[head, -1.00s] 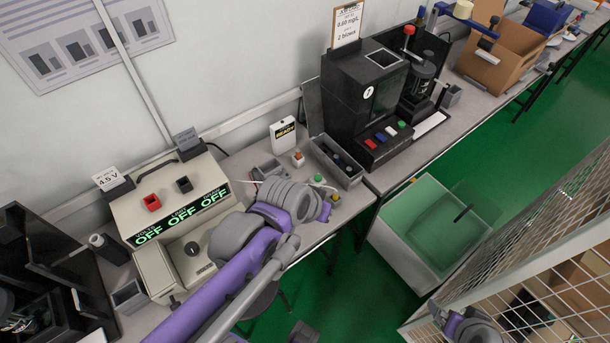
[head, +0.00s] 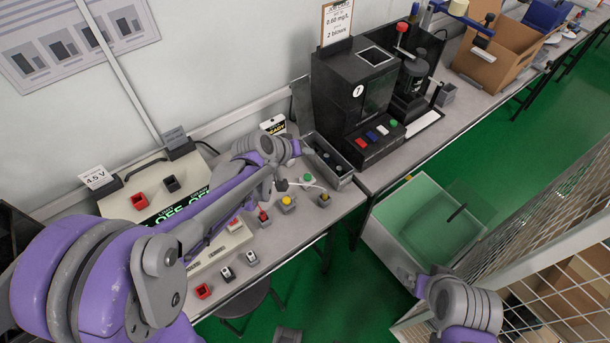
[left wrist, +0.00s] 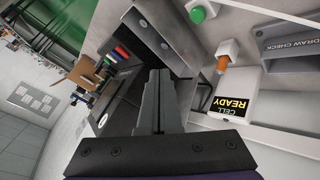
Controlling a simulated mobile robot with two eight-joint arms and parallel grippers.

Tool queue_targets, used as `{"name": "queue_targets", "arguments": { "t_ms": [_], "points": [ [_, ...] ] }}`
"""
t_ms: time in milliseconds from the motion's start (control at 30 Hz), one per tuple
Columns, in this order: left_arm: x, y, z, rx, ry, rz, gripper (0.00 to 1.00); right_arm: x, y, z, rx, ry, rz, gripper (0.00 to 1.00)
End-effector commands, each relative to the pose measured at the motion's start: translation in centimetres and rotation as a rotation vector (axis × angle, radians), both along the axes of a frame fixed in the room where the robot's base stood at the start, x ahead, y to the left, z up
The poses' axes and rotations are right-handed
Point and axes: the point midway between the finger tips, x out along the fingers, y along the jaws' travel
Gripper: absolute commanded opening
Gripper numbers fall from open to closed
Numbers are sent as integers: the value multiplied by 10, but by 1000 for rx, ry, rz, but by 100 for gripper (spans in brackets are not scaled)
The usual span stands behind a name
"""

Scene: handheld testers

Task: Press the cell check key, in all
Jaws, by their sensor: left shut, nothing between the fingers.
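In the head view the card (head: 272,125) is partly covered by my left arm and the orange key is hidden. My left gripper (left wrist: 158,75) is shut and empty, its fingertips to the left of the orange key in the wrist view and apart from it. In the head view my left gripper (head: 304,149) is over the bench by the grey tray.
A grey open tray (head: 338,178) and a black tester (head: 350,95) stand beyond my left gripper. A green button (head: 307,178) and a yellow button (head: 287,201) are nearby. The beige tester (head: 115,207) shows OFF, partly hidden by my arm.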

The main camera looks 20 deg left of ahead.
Motion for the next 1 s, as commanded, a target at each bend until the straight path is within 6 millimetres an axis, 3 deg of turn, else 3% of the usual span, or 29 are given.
{"name": "queue_targets", "arguments": {
  "t_ms": [367,800,1000],
  "points": [
    [-1,0,-12,1,2,-1,0,-3,0,-10,0,6,0,100],
    [-1,0,-71,1,2,-1,0,-14,0,-57,0,26,0,100],
    [-1,0,-87,1,2,-1,0,-16,0,-70,0,31,0,100]
  ]
}}
